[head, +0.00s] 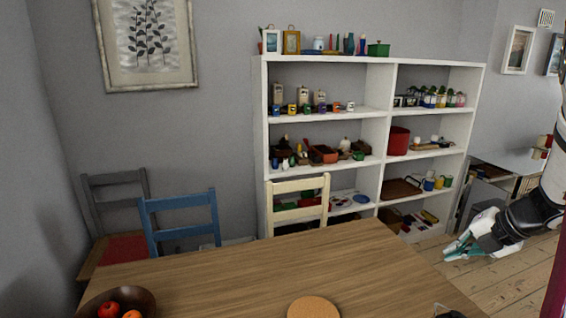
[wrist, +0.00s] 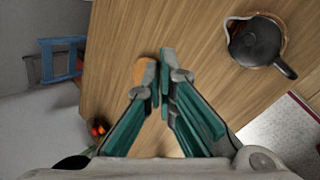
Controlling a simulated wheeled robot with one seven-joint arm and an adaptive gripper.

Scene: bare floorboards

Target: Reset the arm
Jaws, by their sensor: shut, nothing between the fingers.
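My gripper (head: 457,250) is at the right of the head view, off the right edge of the wooden table (head: 250,265). It hangs in the air with nothing in it. In the wrist view my gripper (wrist: 160,70) points towards the table top (wrist: 200,50), and its green fingertips are together. A round cork mat (head: 313,308) lies on the table near the bottom of the head view. In the wrist view the mat (wrist: 142,72) is partly hidden behind the fingers.
A dark kettle (wrist: 262,42) stands on the table. A bowl (head: 137,299) with red and orange fruit is at the near left. A blue chair (head: 180,214) and a cream chair (head: 298,205) stand behind the table. White shelves (head: 384,150) full of items line the wall. Floor (head: 500,275) shows at right.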

